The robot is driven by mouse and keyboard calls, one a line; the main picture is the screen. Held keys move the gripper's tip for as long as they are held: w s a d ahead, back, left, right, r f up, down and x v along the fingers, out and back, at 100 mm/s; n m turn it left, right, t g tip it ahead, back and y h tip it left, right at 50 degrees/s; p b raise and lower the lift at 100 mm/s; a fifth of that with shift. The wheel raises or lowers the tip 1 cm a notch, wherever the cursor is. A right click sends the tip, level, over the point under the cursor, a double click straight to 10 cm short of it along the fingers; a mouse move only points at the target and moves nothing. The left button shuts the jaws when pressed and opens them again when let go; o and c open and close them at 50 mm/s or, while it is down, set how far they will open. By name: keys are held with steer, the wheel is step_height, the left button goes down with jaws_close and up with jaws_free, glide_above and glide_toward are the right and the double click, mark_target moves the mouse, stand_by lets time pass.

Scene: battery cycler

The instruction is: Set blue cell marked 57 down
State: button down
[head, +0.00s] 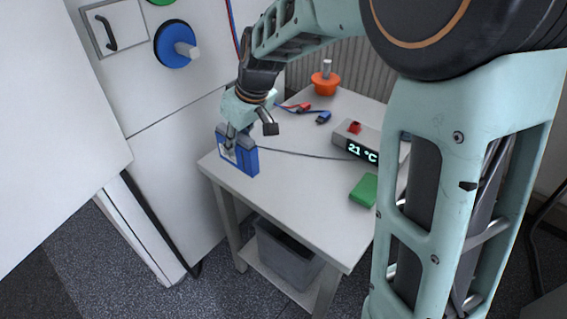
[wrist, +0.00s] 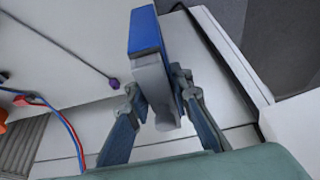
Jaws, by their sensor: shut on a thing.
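The blue cell (head: 249,163) is a blue block with a grey part, held at the left corner of the white table (head: 290,200). My gripper (head: 231,143) is above it and shut on it. In the wrist view the cell (wrist: 146,33) sits between the two fingers of my gripper (wrist: 160,90), its grey side and blue end showing. I cannot read the number 57 on it. I cannot tell whether its underside touches the tabletop.
A grey box with a 21 °C display (head: 363,147) and a green block (head: 364,190) are on the table's right. Red and blue leads (head: 310,110) and an orange knob-like thing (head: 325,84) are at the back. A white cabinet (head: 165,150) stands close on the left.

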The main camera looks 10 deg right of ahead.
steer(key=shift+w+d+f+b, duration=0.15)
steer(key=shift+w+d+f, duration=0.05)
steer(key=shift+d+f, duration=1.4)
steer(key=shift+w+d+f+b, duration=0.2)
steer(key=shift+d+f, duration=1.05)
steer(key=shift+f, duration=0.65)
steer(key=shift+w+d+f+b, duration=0.15)
steer(key=shift+w+d+f, duration=0.05)
steer(key=shift+d+f, duration=1.4)
steer(key=shift+a+f, duration=0.2)
steer(key=shift+f, duration=0.05)
steer(key=shift+f, duration=0.1)
steer(key=c, duration=1.7)
jaws_free()
steer(key=shift+c, duration=0.2)
